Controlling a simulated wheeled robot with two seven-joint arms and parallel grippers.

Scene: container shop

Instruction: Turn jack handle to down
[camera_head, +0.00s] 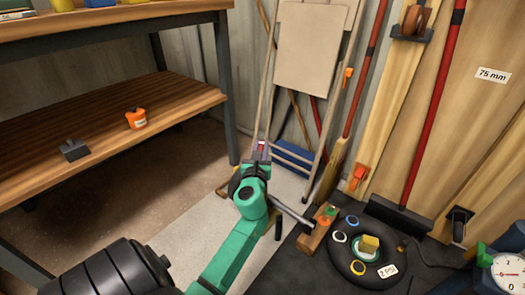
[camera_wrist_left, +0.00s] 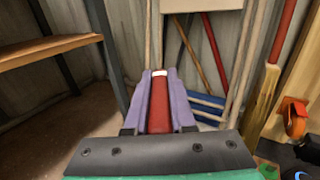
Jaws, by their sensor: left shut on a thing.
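My left gripper (camera_head: 261,147) reaches away from me, left of the middle in the head view. Its purple fingers also show in the left wrist view (camera_wrist_left: 159,98), closed on both sides of a red bar with a white tip. I take this bar to be the jack handle (camera_wrist_left: 159,105); only a small red part of it (camera_head: 262,145) shows between the fingers in the head view. The jack's body is mostly hidden behind my arm, and I cannot make out the handle's full angle. My right gripper is not in view.
A folding ladder (camera_head: 345,40) and long-handled tools lean against the wall. A black tyre (camera_head: 338,262) lies right, beside a wooden block (camera_head: 316,232). A dial gauge (camera_head: 509,272) is at lower right.

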